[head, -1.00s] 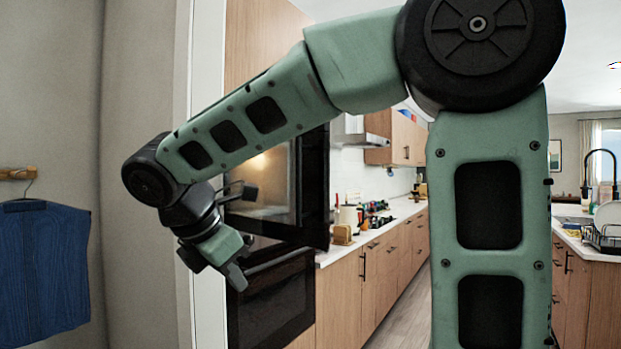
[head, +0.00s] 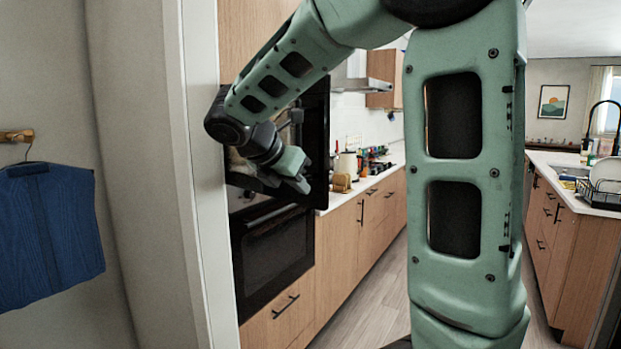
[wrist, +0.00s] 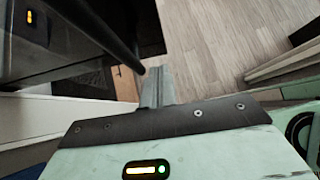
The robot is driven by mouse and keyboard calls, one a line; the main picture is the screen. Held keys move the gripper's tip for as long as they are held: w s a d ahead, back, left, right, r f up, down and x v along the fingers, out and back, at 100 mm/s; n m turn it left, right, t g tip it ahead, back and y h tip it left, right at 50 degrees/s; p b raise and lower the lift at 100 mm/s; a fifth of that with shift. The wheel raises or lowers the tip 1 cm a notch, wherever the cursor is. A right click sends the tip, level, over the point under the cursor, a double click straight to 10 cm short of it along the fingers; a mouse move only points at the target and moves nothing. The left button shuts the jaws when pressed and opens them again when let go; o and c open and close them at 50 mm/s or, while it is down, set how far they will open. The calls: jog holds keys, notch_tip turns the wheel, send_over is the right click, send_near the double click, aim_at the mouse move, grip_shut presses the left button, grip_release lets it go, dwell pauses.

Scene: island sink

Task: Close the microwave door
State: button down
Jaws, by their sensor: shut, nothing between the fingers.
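The microwave is a dark built-in unit above an oven. Its black door (head: 317,130) stands open in the head view, and part of the lit cavity shows at its left, mostly covered by my arm. My gripper (head: 304,184) is shut and empty, in front of the door's lower part in the head view. In the wrist view the closed fingers (wrist: 158,86) are beside a dark bar (wrist: 105,30) and a glossy dark panel with an orange glint. I cannot tell whether they touch.
The black oven (head: 272,255) sits below the microwave. A white wall edge (head: 198,170) and a hanging blue garment (head: 50,235) are at the left. The wood floor is clear.

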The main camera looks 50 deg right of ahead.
aim_at(319, 189)
jog(key=shift+d+r+p, duration=0.1)
jog(key=shift+d+p, duration=0.3)
jog(key=shift+d, duration=1.5)
jog(key=shift+s, duration=0.1)
